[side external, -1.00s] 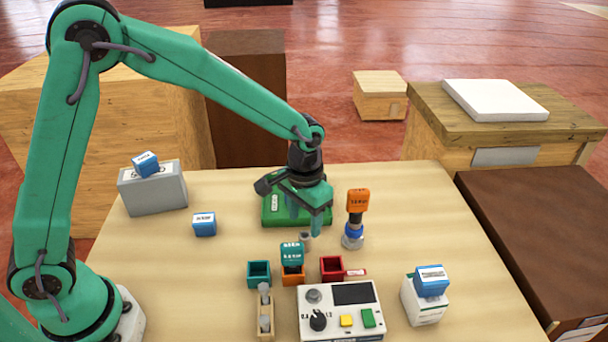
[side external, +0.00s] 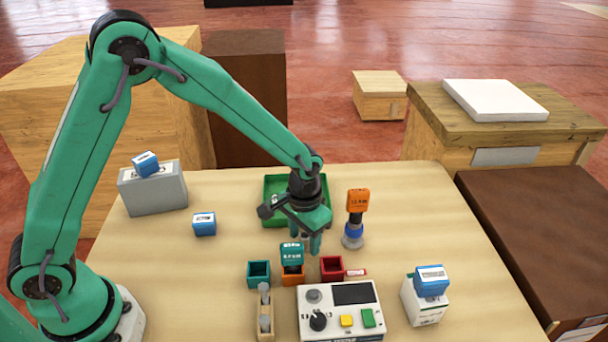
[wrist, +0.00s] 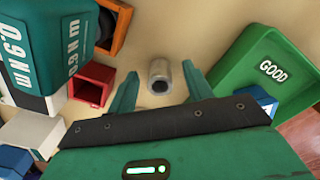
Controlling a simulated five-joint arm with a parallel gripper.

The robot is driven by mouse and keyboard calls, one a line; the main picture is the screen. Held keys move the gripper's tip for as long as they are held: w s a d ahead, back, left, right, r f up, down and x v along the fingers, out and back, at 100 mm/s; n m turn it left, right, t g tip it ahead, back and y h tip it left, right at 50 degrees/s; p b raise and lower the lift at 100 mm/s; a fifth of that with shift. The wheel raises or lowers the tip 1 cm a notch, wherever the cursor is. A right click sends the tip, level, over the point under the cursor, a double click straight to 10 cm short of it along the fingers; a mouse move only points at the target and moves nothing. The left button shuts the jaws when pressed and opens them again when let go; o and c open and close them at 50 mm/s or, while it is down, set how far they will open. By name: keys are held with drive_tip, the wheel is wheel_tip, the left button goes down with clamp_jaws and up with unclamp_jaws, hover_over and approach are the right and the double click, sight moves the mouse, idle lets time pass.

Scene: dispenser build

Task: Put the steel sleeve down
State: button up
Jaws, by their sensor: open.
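The steel sleeve (wrist: 159,75) is a small grey hollow cylinder on the tabletop in the wrist view, with one open end showing. It sits between and a little past my gripper's two green fingers (wrist: 160,88), with a gap on each side. My gripper is open and holds nothing. In the side view my gripper (side external: 312,243) is low over the table, in front of the green tray (side external: 284,181) and behind the small bins. There I cannot make out the sleeve behind the fingers.
Teal (side external: 259,273), orange (side external: 292,279) and red (side external: 331,266) bins stand in front of my gripper; a teal tool (side external: 291,254) rises from the orange one. An orange-topped driver (side external: 357,201) stands close on the right. The control box (side external: 340,310) is nearer the camera.

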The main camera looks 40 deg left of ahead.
sight(302, 233)
idle(0.4)
clamp_jaws()
drive_tip(key=shift+r, duration=0.1)
drive_tip(key=shift+r, duration=4.95)
drive_tip(key=a+r, duration=0.4)
drive_tip(key=a, duration=0.3)
drive_tip(key=s+a+r+n, duration=0.1)
drive_tip(key=a+r, duration=0.3)
drive_tip(key=a, duration=0.3)
drive_tip(key=shift+a, duration=0.4)
drive_tip(key=shift+s, duration=0.1)
